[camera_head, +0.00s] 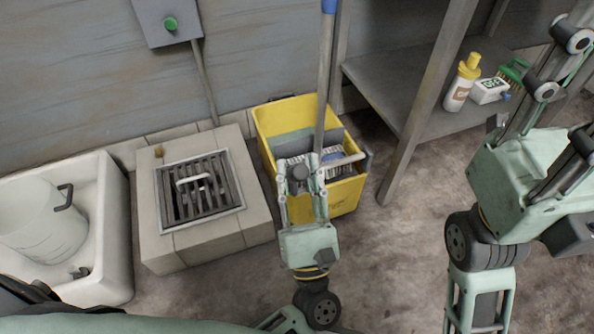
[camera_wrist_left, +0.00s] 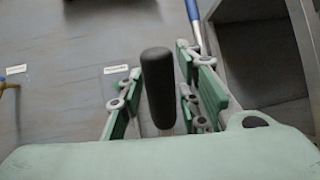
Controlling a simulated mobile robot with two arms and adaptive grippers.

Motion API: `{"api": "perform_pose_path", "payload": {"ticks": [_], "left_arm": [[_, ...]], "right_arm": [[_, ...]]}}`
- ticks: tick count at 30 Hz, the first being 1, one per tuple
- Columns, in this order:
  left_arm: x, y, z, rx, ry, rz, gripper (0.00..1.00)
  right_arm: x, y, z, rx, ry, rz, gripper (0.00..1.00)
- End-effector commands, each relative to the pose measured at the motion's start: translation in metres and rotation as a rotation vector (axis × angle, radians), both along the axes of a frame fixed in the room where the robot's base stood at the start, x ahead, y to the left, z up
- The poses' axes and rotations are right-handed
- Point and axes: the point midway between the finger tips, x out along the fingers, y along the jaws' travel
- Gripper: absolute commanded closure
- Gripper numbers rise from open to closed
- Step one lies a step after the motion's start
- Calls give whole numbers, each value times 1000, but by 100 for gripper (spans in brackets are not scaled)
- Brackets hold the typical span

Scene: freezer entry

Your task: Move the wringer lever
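A yellow mop bucket (camera_head: 347,196) with a grey wringer stands on the floor at the centre of the head view. The wringer lever's dark grip (camera_head: 299,172) shows end-on there. In the left wrist view it is a black upright cylinder (camera_wrist_left: 158,88). My left gripper (camera_head: 301,183) is over the bucket's front side, its fingers on either side of the grip. A narrow gap shows beside the grip, so the fingers look open around it. The lever's lower part is hidden by my gripper.
A blue-topped mop handle (camera_head: 325,70) rises from the bucket. A tiled block with a drain grate (camera_head: 201,188) and a white sink (camera_head: 104,262) stand left. A grey shelf (camera_head: 398,82) with a yellow-capped bottle (camera_head: 461,83) stands right. Floor right of the bucket is clear.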

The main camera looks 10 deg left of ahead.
Motion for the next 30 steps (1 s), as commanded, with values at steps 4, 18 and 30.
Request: {"api": "perform_pose_path", "payload": {"ticks": [4, 18, 30], "left_arm": [[0, 0, 0, 0, -1, 0, 57], [-19, -9, -15, 2, 3, -1, 57], [-79, -35, -57, 1, 2, -1, 57]], "right_arm": [[0, 0, 0, 0, -1, 0, 64], [1, 0, -1, 1, 3, 0, 64], [0, 0, 0, 0, 2, 0, 64]]}}
